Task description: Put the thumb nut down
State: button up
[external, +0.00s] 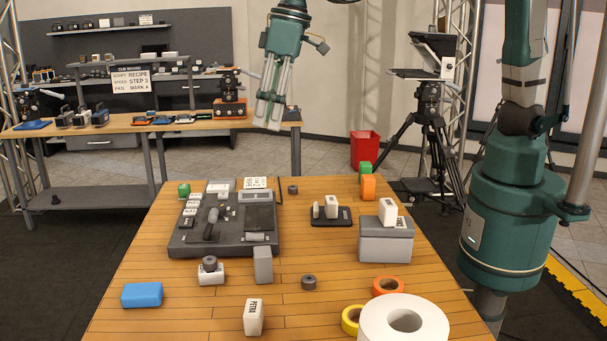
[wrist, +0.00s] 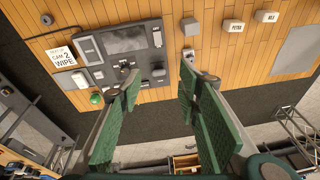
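Several small dark grey round nuts show in the external view. Another nut (external: 308,282) lies on the bare wood near the front middle. A third nut (external: 293,189) stands at the far edge; it also shows in the wrist view (wrist: 46,19). I cannot tell which is the task's thumb nut. My gripper (external: 268,122) hangs high beyond the table's far edge, apart from everything. In the wrist view its fingers (wrist: 158,68) are spread with nothing held between them.
A dark control panel (external: 224,220) fills the table's left-middle. A grey box (external: 385,241) stands right, a grey block (external: 263,265) in the middle, a blue block (external: 142,294) left front. Tape rolls crowd the front right. Bare wood (external: 335,260) lies around the middle.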

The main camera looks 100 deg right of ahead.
jog(key=s+d+t, duration=0.1)
jog(key=s+d, duration=0.3)
jog(key=s, duration=0.6)
jog(key=s+d+n+t, duration=0.1)
jog(key=s+d, duration=0.3)
jog(key=s, duration=0.7)
jog(key=s+d+n+t, duration=0.1)
jog(key=s+d, duration=0.3)
jog(key=s, duration=0.7)
jog(key=shift+d+t, duration=0.25)
jog(key=shift+t, duration=0.55)
dwell(3.2)
